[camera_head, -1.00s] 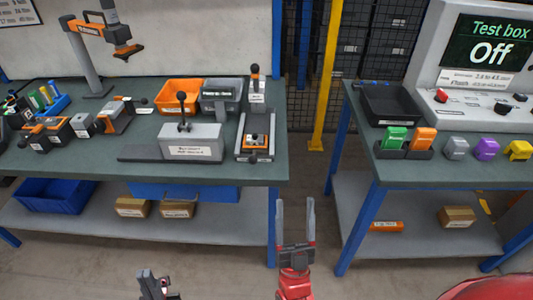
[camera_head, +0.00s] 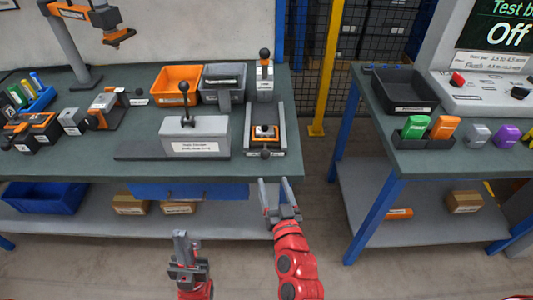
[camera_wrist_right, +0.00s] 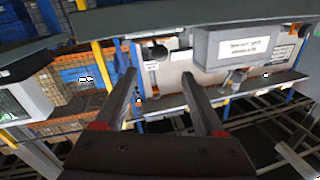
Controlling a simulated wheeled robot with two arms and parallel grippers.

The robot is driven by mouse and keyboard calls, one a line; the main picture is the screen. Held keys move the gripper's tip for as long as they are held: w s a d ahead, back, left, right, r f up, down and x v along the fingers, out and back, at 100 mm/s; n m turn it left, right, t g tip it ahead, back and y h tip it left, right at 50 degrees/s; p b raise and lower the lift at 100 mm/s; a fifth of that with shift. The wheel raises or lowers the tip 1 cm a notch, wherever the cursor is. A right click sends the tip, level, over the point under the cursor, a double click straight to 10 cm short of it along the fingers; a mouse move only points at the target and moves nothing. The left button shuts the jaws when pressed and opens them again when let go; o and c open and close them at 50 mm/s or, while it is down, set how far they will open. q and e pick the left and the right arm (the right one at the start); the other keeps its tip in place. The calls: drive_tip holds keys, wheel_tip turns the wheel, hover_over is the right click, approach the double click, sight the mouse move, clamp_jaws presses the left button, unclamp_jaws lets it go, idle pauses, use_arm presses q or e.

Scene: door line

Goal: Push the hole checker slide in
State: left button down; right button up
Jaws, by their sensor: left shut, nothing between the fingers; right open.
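The hole checker appears to be the grey fixture (camera_head: 279,118) at the right front of the left bench, though its label is unreadable. Its slide (camera_head: 264,138) carries an orange and dark part, with a black knob (camera_head: 265,153) at the bench's front edge. The knob seems to show in the right wrist view (camera_wrist_right: 155,52), beyond the fingertips. My right gripper (camera_head: 277,188) is open and empty, in front of and below the bench edge, apart from the knob. My left gripper (camera_head: 182,240) is shut and empty, low in front of the bench.
A grey block fixture (camera_head: 196,137) with a lever stands left of the checker. Orange (camera_head: 178,84) and grey (camera_head: 223,97) bins stand behind. A yellow post (camera_head: 324,75) and a gap separate the benches. The right bench (camera_head: 440,163) holds a black tray (camera_head: 403,91).

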sight(266, 158)
drive_tip(key=w, duration=0.4)
drive_tip(key=w+a, duration=0.1)
drive_tip(key=w, duration=0.3)
drive_tip(key=w+a+p, duration=0.1)
drive_tip(key=w, duration=0.3)
drive_tip(key=shift+a, duration=0.15)
clamp_jaws()
idle(0.9)
